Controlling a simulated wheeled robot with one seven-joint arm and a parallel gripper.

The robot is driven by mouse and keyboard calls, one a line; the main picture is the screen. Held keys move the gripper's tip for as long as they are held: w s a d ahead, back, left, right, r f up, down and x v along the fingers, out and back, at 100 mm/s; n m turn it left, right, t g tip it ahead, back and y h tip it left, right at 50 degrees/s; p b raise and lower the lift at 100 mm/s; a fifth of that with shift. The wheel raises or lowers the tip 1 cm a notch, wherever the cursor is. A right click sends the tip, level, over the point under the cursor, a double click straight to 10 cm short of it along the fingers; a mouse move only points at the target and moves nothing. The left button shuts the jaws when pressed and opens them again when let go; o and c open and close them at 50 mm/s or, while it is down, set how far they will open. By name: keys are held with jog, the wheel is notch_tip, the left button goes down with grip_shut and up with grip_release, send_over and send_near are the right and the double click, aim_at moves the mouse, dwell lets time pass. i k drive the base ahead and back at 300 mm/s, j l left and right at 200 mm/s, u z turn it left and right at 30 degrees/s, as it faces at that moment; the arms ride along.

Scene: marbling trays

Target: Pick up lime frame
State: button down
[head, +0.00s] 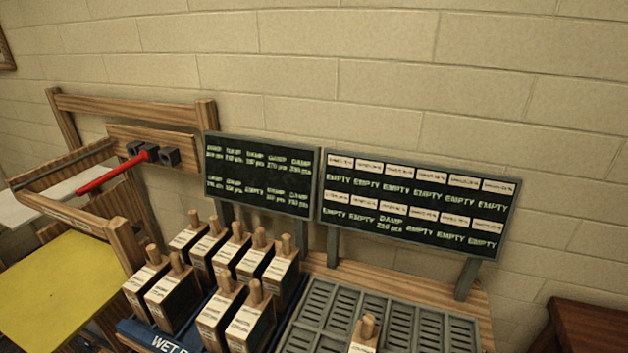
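I cannot make out anything that is clearly a lime frame in the head view. A flat yellow panel (58,292) lies at the lower left, partly cut off by the picture edge; I cannot tell whether it belongs to the frame. My gripper does not show in this view.
Several wooden-handled blocks (168,300) stand in a blue rack (200,341). One block (363,339) stands in a grey slotted tray (405,326). Two dark boards (258,176) and (412,204) stand behind. A red lever (112,173) juts from a wooden stand (130,103). A brown table (590,325) is at right.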

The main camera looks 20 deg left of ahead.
aim_at(254, 324)
jog(key=u, duration=1.15)
